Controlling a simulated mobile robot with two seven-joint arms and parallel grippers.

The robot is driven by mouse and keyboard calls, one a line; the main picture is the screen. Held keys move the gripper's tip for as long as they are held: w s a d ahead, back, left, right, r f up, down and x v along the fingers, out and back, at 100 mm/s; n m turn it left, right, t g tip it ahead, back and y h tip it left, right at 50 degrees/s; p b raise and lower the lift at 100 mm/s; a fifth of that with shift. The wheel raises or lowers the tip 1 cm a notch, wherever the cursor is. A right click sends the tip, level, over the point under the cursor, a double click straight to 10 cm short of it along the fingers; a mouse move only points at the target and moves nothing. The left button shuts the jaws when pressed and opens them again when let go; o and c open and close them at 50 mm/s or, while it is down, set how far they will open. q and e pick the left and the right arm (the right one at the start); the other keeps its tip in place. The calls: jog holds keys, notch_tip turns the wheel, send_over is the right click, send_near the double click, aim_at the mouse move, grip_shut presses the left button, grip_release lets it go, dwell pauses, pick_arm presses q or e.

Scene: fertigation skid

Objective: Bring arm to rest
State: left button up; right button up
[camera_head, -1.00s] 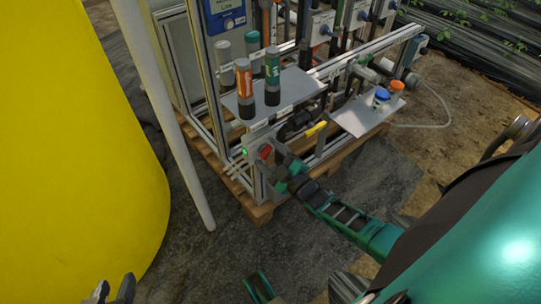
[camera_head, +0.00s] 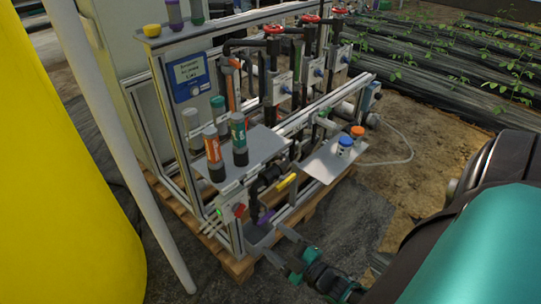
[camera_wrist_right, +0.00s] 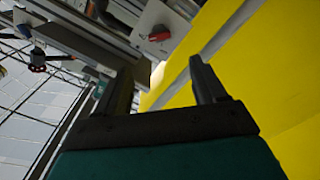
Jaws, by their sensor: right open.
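My right gripper (camera_head: 276,243) is low in the head view, in front of the skid's near corner. Its jaws are apart with nothing between them. In the right wrist view its two dark fingers (camera_wrist_right: 163,82) are spread. The box with the red switch (camera_head: 239,210) and a green light is on the skid's near post, above and left of the gripper, with a gap between. The red switch also shows in the wrist view (camera_wrist_right: 160,35), beyond the fingers. My left gripper is not in the current views.
A yellow tank (camera_head: 60,190) fills the left side, with a pale pole (camera_head: 120,150) beside it. The skid stands on a wooden pallet (camera_head: 238,267). Its shelf (camera_head: 262,146) holds bottles; a side plate (camera_head: 325,165) holds blue-capped and orange-capped containers. Dark ground sheet lies right of the pallet.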

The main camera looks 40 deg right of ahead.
dwell(0.6)
jog(key=s+a+r+m+g+y, duration=0.1)
jog(key=a+r+m+g, duration=0.35)
jog(key=a, duration=0.35)
jog(key=s+a+r+m+g+y, duration=0.1)
jog(key=a+r+m+g, duration=0.2)
jog(key=a+r, duration=0.35)
pick_arm(q)
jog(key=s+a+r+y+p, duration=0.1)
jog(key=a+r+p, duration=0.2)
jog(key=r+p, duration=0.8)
jog(key=p, duration=0.5)
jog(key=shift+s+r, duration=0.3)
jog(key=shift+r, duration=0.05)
pick_arm(e)
notch_tip(320, 180, up, 10)
jog(key=s+d+h, duration=0.1)
jog(key=s, duration=0.1)
jog(key=shift+h, duration=0.3)
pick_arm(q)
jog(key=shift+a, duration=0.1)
pick_arm(e)
jog(key=shift+f, duration=0.15)
jog(key=shift+c, duration=0.3)
